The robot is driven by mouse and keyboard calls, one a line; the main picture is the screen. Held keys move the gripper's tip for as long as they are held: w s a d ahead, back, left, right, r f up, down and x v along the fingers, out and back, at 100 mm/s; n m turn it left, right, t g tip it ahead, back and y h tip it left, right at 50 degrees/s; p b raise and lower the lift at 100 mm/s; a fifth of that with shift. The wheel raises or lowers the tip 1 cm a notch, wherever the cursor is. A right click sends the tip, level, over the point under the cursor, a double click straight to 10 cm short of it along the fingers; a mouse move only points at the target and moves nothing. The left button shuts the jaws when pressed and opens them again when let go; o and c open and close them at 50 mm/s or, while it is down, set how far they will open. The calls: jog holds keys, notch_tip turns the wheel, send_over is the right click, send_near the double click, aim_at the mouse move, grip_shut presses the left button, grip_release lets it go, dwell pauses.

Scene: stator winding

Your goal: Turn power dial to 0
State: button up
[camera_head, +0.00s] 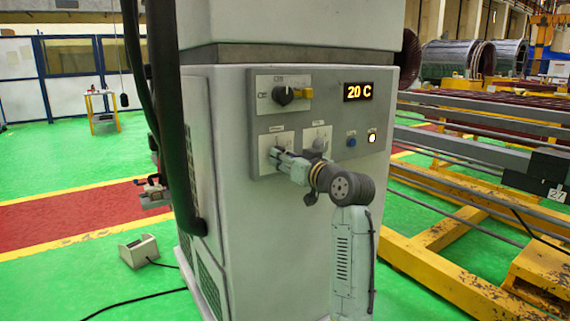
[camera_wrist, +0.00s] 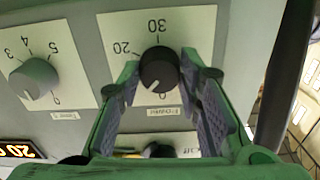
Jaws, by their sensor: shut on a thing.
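The control panel (camera_head: 330,110) is on the front of a grey cabinet. In the wrist view a black dial (camera_wrist: 159,70) sits on a white plate marked 0, 20 and 30. My gripper (camera_wrist: 160,74) is shut on this dial, with a fingertip on each side. A grey dial (camera_wrist: 34,78) on another plate, marked 0, 3, 4 and 5, is to the left. The small labels by the dials are too blurred to read surely. In the head view my gripper (camera_head: 277,156) reaches the lower left plate and hides the black dial.
A black rotary switch (camera_head: 284,96) with a yellow part is above my gripper. The display (camera_head: 358,91) reads 20 C. A blue button (camera_head: 351,139) and a lit white button (camera_head: 372,137) are to the right. Black cables (camera_head: 172,110) hang at the left.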

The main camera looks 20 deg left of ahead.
jog(key=shift+n+b, duration=1.55)
jog(key=shift+n, duration=2.65)
jog(key=o, duration=1.1)
jog(key=shift+o, duration=0.2)
jog(key=v, duration=1.2)
